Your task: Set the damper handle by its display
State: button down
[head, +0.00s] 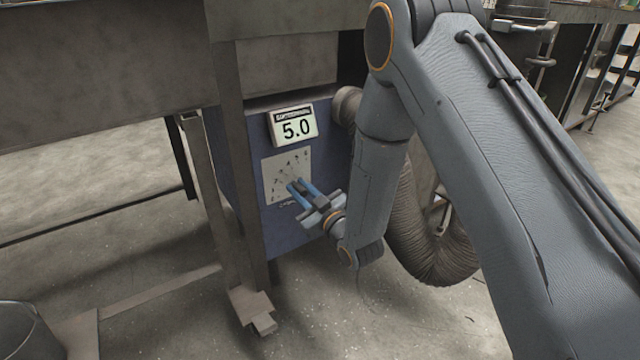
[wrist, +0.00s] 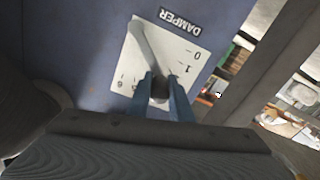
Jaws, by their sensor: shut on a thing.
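In the head view the fingers hide most of the handle.
The blue box (head: 288,228) stands under a metal table (head: 120,75), beside a table leg (head: 240,180) on its left. A ribbed hose (head: 425,235) curves down on the right behind my arm. A dark bucket (head: 25,332) stands at the lower left. Floor in front is clear.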

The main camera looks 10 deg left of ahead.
jog(key=c, duration=1.6)
grip_release()
jog(key=shift+a, duration=0.1)
jog(key=shift+s, duration=0.1)
jog(key=p+v, duration=0.2)
jog(key=v, duration=0.5)
jog(key=shift+s+d+p, duration=0.2)
jog(key=shift+d+p, duration=0.1)
